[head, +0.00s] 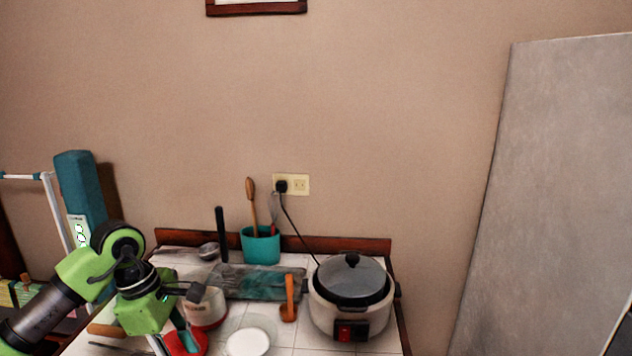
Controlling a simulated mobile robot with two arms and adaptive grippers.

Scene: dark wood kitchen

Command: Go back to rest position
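My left arm comes in from the lower left, and my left gripper (184,314) is over the front left of the white tiled counter (286,337). A dark finger part sticks out to the right beside a white and red container (207,308). A teal strip shows below the green wrist, over a round red item (186,342). I cannot tell if the strip is part of the gripper or a separate thing. How far the fingers are apart is not clear. My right gripper is not in view.
A rice cooker (350,298) with a glass lid stands at the counter's right, its cord running to a wall outlet (291,185). A teal utensil pot (260,246), a dark teal board (253,283), an orange spoon (289,300) and a white dish (247,343) crowd the counter.

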